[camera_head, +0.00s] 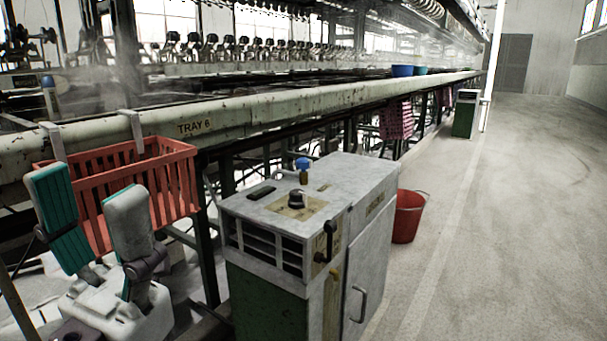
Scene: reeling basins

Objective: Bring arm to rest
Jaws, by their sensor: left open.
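My left gripper (88,192) stands at the lower left with its two grey fingers pointing up and spread apart. Teal pads line the fingers, and nothing shows between them except the basket behind. The red slatted basket (172,175) hangs by pale hooks from the rail of the long bench (290,103), marked "TRAY 6". The fingers overlap the basket's front in the picture; whether they touch it I cannot tell. My right gripper is not in view.
A grey and green cabinet (270,275) stands right of my gripper, with small items on top and a lever. A red bucket (407,217) stands behind it. The concrete floor (520,230) at right is clear.

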